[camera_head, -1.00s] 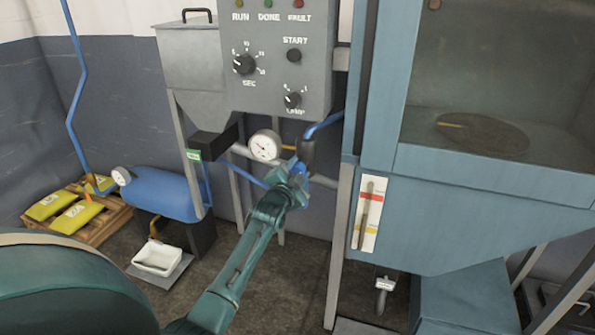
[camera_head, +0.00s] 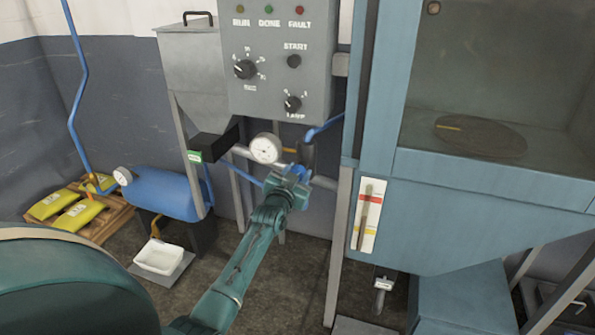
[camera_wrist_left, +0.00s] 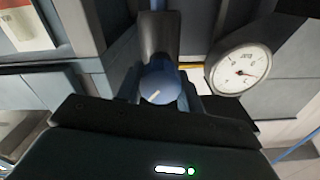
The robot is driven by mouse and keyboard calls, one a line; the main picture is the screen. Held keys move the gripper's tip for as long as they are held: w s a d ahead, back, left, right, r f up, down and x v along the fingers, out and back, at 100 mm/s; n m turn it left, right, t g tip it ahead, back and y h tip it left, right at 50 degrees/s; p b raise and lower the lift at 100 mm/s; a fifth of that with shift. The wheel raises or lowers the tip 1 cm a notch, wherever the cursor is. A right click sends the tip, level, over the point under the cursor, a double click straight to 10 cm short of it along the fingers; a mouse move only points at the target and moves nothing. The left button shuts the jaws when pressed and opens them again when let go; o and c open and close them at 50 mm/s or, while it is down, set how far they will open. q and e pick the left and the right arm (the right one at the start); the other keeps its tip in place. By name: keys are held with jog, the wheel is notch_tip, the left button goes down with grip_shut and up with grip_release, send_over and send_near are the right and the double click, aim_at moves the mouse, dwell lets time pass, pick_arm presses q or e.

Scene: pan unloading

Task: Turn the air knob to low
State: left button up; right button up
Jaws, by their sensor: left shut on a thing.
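In the head view my left gripper (camera_head: 297,172) is at the pipe below the gauge (camera_head: 265,148) and hides the knob. My right gripper is not in view.
A grey control panel (camera_head: 318,60) with dials hangs just above. A blue cabinet (camera_head: 455,215) stands close on the right.

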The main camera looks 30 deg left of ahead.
pick_arm(q)
jog(key=n, duration=0.3)
jog(key=shift+n+p, duration=0.3)
jog(key=shift+n, duration=0.1)
jog(key=n, duration=0.4)
jog(key=shift+n, duration=0.3)
jog(key=o, duration=1)
jog(key=shift+s, duration=0.1)
jog(key=p+v, duration=0.1)
jog(key=v, duration=1.2)
